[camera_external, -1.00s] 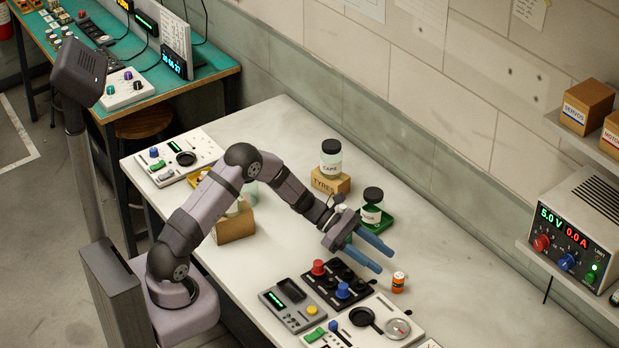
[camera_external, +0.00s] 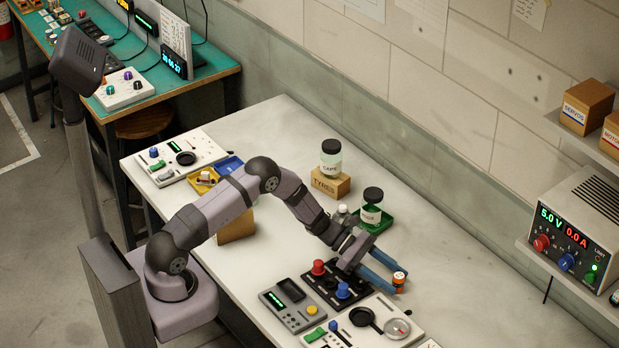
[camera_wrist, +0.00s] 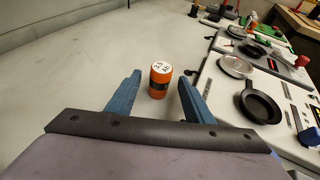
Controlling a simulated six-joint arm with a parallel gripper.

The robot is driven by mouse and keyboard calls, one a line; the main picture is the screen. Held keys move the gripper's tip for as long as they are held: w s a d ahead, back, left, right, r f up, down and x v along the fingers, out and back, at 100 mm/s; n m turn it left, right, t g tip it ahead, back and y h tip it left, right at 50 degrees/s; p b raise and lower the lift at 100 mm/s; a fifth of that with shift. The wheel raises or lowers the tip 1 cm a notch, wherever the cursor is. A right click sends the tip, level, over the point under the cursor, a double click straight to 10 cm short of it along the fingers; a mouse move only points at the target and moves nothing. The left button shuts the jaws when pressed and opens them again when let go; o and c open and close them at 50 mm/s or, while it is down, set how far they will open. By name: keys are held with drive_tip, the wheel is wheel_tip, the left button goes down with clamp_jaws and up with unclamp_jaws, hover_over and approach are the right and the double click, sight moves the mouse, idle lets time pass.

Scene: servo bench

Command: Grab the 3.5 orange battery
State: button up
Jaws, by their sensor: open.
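The orange battery (camera_wrist: 159,82) stands upright on the bench, with a white top and a dark band; its top marking looks like 3.5 but is small. It also shows in the external view (camera_external: 399,278), close to the fingertips. My gripper (camera_wrist: 160,88) is open, with one blue finger to each side of the battery in the wrist view. The battery appears between or just ahead of the fingertips, with gaps on both sides.
A black panel with red and blue knobs (camera_external: 318,268) lies under my wrist. A white panel with a black dish and gauge (camera_external: 364,316) is close by. A jar in a green tray (camera_external: 387,219) stands behind. The bench right of the battery is clear.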

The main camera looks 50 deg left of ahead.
sight(399, 276)
drive_tip(key=shift+x, duration=1.2)
drive_tip(key=shift+c, duration=0.2)
clamp_jaws()
drive_tip(key=shift+r, duration=0.15)
drive_tip(key=shift+r+b, duration=1.3)
drive_tip(key=shift+r, duration=3.6)
